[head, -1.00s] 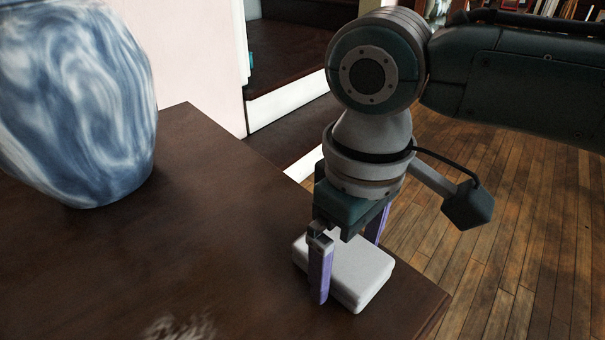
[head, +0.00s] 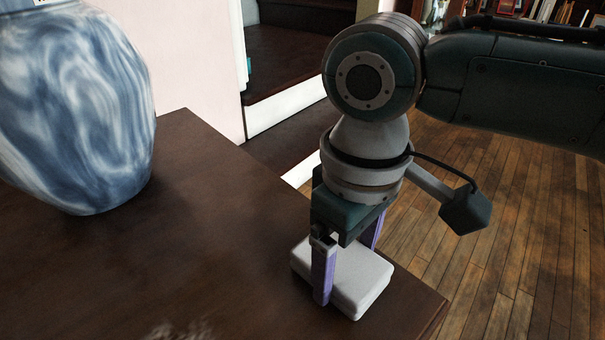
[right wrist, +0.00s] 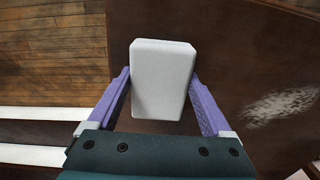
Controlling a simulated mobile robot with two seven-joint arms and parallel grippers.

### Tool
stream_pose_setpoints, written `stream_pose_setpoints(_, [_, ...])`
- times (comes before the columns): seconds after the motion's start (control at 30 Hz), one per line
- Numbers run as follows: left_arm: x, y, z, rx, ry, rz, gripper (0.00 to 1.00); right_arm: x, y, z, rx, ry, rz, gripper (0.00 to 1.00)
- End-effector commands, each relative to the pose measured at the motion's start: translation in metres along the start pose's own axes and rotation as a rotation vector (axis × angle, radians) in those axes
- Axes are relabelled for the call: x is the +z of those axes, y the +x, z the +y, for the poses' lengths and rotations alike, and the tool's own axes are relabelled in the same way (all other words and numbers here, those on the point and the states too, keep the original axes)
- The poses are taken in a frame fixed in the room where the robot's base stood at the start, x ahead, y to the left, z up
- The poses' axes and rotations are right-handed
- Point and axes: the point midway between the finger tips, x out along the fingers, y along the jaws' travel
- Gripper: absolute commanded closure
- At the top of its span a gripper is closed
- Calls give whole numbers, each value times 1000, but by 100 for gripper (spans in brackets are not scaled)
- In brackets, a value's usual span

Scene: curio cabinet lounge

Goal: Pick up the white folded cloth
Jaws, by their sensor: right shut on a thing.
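The white folded cloth (head: 361,281) is a thick, rounded block at the near right corner of the dark wooden table. It also shows in the right wrist view (right wrist: 162,82), between the two purple fingers. My right gripper (head: 347,270) points down over the cloth and is shut on it, one finger on each side. In the right wrist view my right gripper (right wrist: 162,100) has its fingers against the cloth's left and right sides. In the head view the far finger is partly hidden. I cannot tell if the cloth is clear of the tabletop. My left gripper is not in view.
A large blue and white vase (head: 75,110) stands on the table (head: 190,240) at the left. The table's right edge is close to the cloth, with wooden floor (head: 490,270) beyond. The tabletop between vase and cloth is clear.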

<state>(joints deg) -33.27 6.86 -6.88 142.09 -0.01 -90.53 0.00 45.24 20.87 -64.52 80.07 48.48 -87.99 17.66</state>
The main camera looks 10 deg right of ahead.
Motion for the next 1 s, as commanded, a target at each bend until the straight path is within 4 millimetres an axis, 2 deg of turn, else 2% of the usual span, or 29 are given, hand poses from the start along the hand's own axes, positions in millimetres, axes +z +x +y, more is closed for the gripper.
stream_pose_setpoints(0.17, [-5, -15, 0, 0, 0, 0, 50, -1, -25, 0, 0, 1, 3, 72])
stream_pose_setpoints(0.5, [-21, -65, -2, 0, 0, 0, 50, -1, -126, 0, 0, 0, 4, 72])
stream_pose_setpoints(0.7, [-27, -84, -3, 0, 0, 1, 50, -1, -173, 0, -1, 0, 3, 72])
stream_pose_setpoints(0.83, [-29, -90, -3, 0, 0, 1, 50, -1, -191, 0, 0, 1, 2, 72])
stream_pose_setpoints(1.0, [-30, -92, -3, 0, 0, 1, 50, 0, -200, 0, -1, 0, 1, 72])
